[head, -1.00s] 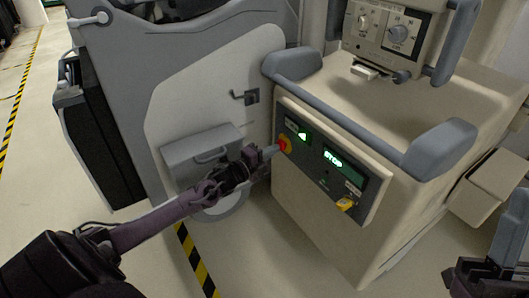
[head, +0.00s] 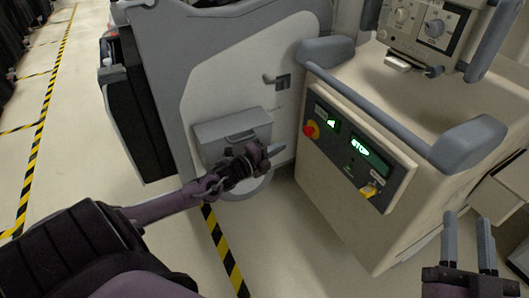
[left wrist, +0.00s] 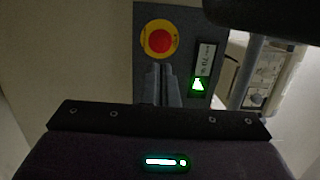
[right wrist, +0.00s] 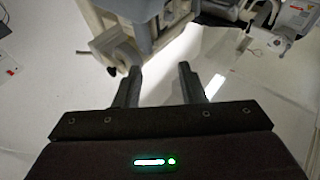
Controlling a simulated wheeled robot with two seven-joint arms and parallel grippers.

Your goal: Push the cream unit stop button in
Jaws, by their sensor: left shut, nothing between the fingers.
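The cream unit (head: 330,205) stands at the right with a dark slanted control panel (head: 337,146). The red stop button (head: 311,129) on its yellow surround is at the panel's left end; it also shows in the left wrist view (left wrist: 159,41). Whether it is pressed in cannot be told. My left gripper (head: 276,150) is shut and empty, left of and apart from the button. In the left wrist view its fingertips (left wrist: 161,68) appear just below the button. My right gripper (head: 467,216) is open and empty at lower right.
A yellow switch (head: 369,190) sits at the panel's lower right. A grey padded handrail (head: 375,98) runs above the panel. A grey and white cart (head: 225,90) stands close on the left. Open floor with striped tape (head: 225,250) lies in front.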

